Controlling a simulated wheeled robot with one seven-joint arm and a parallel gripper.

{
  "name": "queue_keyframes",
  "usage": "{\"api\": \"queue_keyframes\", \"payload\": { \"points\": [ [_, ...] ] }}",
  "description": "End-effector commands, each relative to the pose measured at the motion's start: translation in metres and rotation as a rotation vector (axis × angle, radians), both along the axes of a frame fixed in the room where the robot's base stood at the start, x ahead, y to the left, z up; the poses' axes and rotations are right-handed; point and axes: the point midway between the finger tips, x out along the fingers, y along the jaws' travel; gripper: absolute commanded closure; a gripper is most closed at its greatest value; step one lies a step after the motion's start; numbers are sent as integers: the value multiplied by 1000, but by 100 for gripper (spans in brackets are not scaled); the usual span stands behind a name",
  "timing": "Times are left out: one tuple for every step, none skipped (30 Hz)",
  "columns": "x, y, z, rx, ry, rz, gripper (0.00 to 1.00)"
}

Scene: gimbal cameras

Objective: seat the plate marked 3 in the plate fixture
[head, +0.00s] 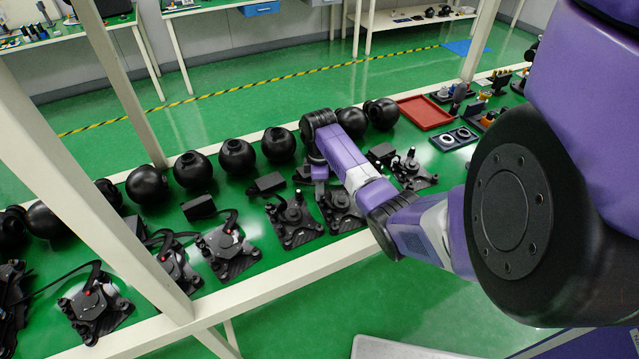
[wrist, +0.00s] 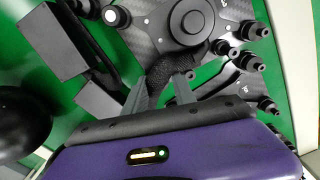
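My gripper (head: 318,192) hangs low over the bench among the black gimbal units. In the wrist view its two grey fingers (wrist: 162,90) are apart, with a black braided cable visible between or beyond them. I see no plate held in them. A dark carbon-fibre plate with a round hub (wrist: 194,22) lies just past the fingertips, with part of another carbon-fibre plate (wrist: 245,82) to its right. Small pale marks there are too small to read. I cannot tell which plate is marked 3, and I cannot pick out the plate fixture.
Several gimbal units (head: 228,248) line the bench front, with black spheres (head: 192,170) behind them. Black boxes (wrist: 70,48) stand left of the fingers. White posts (head: 130,95) rise from the bench.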

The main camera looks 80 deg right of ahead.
Motion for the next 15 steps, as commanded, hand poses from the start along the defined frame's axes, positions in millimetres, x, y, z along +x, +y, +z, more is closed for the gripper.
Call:
{"api": "queue_keyframes", "payload": {
  "points": [
    [0, 0, -1, 0, 0, 0, 68],
    [0, 0, -1, 0, 0, 0, 68],
    [0, 0, -1, 0, 0, 0, 68],
    [0, 0, -1, 0, 0, 0, 68],
    [0, 0, -1, 0, 0, 0, 68],
    [0, 0, -1, 0, 0, 0, 68],
    [0, 0, -1, 0, 0, 0, 68],
    [0, 0, -1, 0, 0, 0, 74],
    [0, 0, -1, 0, 0, 0, 82],
    [0, 0, -1, 0, 0, 0, 88],
    [0, 0, -1, 0, 0, 0, 94],
    [0, 0, -1, 0, 0, 0, 100],
    [0, 0, -1, 0, 0, 0, 100],
    [0, 0, -1, 0, 0, 0, 100],
    [0, 0, -1, 0, 0, 0, 100]
  ]
}}
